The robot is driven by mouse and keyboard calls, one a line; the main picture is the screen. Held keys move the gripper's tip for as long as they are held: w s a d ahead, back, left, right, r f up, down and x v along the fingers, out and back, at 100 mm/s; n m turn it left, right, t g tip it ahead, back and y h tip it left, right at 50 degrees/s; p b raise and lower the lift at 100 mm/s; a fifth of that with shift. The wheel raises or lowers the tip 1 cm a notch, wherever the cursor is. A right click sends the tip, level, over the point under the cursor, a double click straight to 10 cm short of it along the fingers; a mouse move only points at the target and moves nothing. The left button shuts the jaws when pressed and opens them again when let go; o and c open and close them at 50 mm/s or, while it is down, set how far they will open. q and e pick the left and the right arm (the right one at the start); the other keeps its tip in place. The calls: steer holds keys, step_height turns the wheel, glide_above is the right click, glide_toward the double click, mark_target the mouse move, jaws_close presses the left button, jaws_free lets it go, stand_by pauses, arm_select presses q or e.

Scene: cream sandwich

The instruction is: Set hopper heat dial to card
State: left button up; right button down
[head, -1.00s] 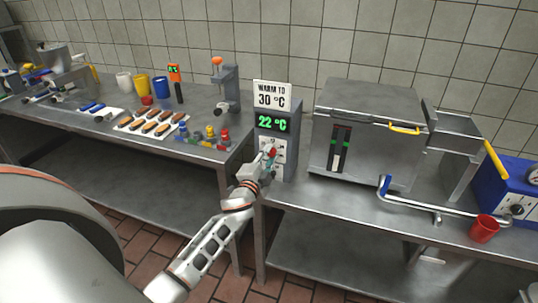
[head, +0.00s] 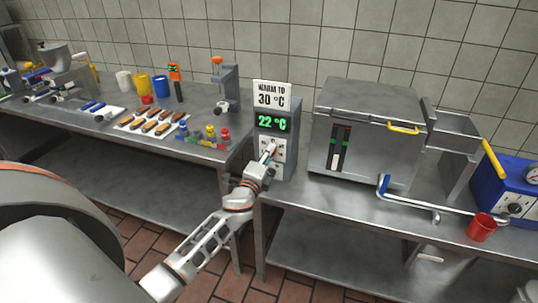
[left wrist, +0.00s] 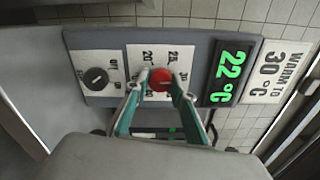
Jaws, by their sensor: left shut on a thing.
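The grey heat control unit (head: 287,150) stands on the bench. Its green display (head: 272,123) reads 22 °C. The card (head: 272,95) on top reads WARM TO 30 °C. In the left wrist view the red heat dial (left wrist: 160,78) sits on a white scale plate with numbers around it, partly covered by my fingers. My left gripper (head: 270,152) reaches the front of the unit; in the left wrist view its fingers (left wrist: 158,88) are closed on either side of the red dial. My right gripper is not in view.
A smaller black knob (left wrist: 96,79) on its own white plate sits beside the dial. A steel hopper box (head: 365,135) stands right of the unit, with a blue-handled pipe in front. Trays of brown bars (head: 150,124) and small coloured bottles lie left.

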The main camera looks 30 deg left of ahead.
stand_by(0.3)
arm_select(q)
steer(key=o, duration=1.1)
steer(key=shift+s, duration=0.1)
steer(key=v, duration=1.2)
steer(key=shift+f, duration=0.1)
steer(key=s+d+f+n+g+h, duration=0.6)
steer(key=s+d+f+n, duration=0.7)
steer(key=s+d+f, duration=0.7)
step_height(320, 180, down, 2)
steer(key=shift+s+f+g+h, duration=0.1)
steer(key=shift+s+g+h, duration=0.35)
steer(key=shift+s, duration=0.75)
